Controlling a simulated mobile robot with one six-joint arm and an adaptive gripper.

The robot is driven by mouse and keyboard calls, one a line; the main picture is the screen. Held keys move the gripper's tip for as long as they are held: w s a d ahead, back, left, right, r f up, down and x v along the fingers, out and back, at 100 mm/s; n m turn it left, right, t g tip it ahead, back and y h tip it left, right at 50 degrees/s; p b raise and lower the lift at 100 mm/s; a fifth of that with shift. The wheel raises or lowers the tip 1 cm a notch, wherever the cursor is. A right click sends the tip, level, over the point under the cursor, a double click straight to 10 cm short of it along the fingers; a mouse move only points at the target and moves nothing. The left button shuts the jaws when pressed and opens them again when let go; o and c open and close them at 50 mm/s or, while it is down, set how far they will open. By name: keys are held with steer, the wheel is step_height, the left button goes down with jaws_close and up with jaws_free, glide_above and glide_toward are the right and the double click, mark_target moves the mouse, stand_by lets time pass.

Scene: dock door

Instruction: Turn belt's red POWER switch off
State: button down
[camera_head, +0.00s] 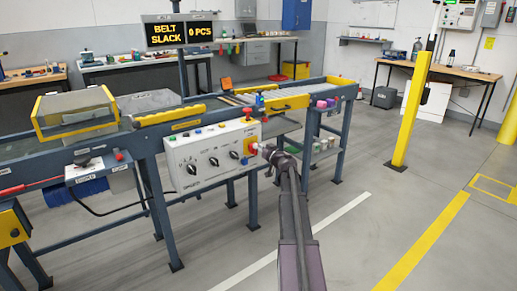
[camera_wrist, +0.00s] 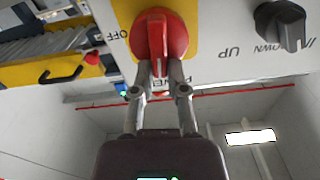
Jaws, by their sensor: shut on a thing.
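The red POWER switch (camera_wrist: 160,35) is a round rotary knob with a raised grip bar on a yellow plate (camera_wrist: 205,25), at the right end of the belt's control box (camera_head: 208,158). My gripper (camera_wrist: 157,62) is shut on the grip bar of the red knob. In the wrist view the bar lies in line with the fingers, and the word OFF shows to the left of the knob on the plate.
The box carries several black knobs and top buttons. The belt display (camera_head: 180,33) reads BELT SLACK and 0 PCS. A yellow post (camera_head: 410,110) stands to the right, with open floor before it.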

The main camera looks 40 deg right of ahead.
steer(key=shift+d+f+m+b, duration=0.3)
steer(key=shift+m, duration=2.45)
steer(key=shift+d+f+m+b, duration=0.35)
steer(key=shift+m, duration=2.45)
steer(key=shift+d+f+m+b, duration=0.3)
steer(key=shift+m, duration=2.45)
steer(key=c, duration=0.7)
jaws_free()
steer(key=shift+o, duration=0.2)
steer(key=shift+s, duration=0.1)
steer(key=s, duration=1.1)
steer(key=shift+s, duration=0.4)
